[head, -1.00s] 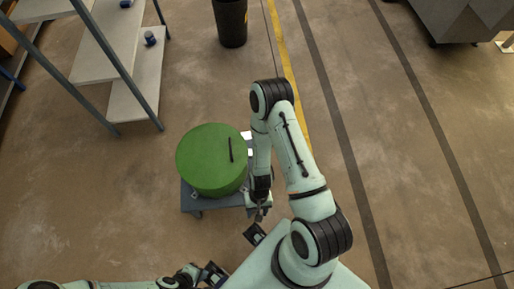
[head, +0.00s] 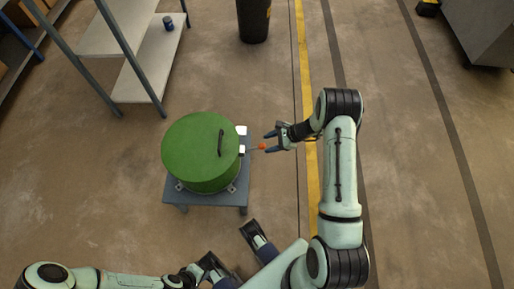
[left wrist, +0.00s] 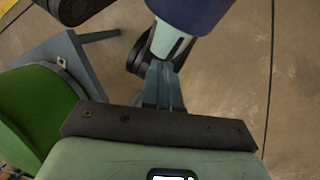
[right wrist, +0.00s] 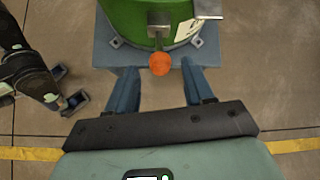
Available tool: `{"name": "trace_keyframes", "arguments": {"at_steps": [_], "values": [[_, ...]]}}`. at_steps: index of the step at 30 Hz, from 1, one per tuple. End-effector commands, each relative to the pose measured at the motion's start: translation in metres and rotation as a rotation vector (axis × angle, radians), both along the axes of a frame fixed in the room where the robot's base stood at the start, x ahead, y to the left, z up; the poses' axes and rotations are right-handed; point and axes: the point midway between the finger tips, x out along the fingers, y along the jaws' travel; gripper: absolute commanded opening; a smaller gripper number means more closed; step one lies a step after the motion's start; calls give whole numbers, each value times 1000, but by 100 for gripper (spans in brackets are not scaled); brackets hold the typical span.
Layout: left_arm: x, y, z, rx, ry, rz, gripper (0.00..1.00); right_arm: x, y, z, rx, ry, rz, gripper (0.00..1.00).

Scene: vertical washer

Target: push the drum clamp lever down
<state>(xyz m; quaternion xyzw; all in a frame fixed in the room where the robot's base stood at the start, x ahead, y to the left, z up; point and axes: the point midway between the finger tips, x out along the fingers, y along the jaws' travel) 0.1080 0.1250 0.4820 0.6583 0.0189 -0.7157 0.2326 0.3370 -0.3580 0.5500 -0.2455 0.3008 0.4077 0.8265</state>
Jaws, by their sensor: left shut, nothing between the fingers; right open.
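The green drum (head: 200,150) stands on a low grey-blue stand (head: 205,199). The clamp lever is a thin rod with an orange knob (head: 262,147), sticking out roughly level from the drum's right side. In the right wrist view the orange knob (right wrist: 160,63) appears between my finger lines; contact cannot be told. My right gripper (head: 269,142) is open and empty, its fingers facing the drum from the right. My left gripper (head: 207,268) is low at the picture's bottom, away from the lever. In the left wrist view its fingers (left wrist: 163,88) are together with nothing between them.
A dark handle (head: 221,142) stands on the drum's lid. A white plate (head: 241,130) is beside the drum on the lever's side. Shelving (head: 130,45) stands at upper left and a black bin (head: 254,20) behind. The floor right of the stand is open.

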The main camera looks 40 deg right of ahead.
Motion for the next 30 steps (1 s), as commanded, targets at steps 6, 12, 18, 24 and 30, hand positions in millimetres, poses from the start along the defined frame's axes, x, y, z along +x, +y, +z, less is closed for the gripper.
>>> {"name": "trace_keyframes", "arguments": {"at_steps": [6, 12, 18, 24, 30], "values": [[7, 2, -8, 8, -18, 7, 0, 21, 25, -33, 1, 3, 3, 52], [12, 5, -13, 15, -34, 13, 0, 33, 37, -49, 0, 3, 2, 52], [14, 6, -13, 17, -39, 15, 0, 36, 40, -53, -1, 1, 0, 52], [14, 6, -13, 17, -39, 15, 0, 36, 40, -52, -1, 1, 1, 49], [14, 6, -13, 17, -39, 15, 0, 36, 40, -52, -1, 1, 1, 0]]}}
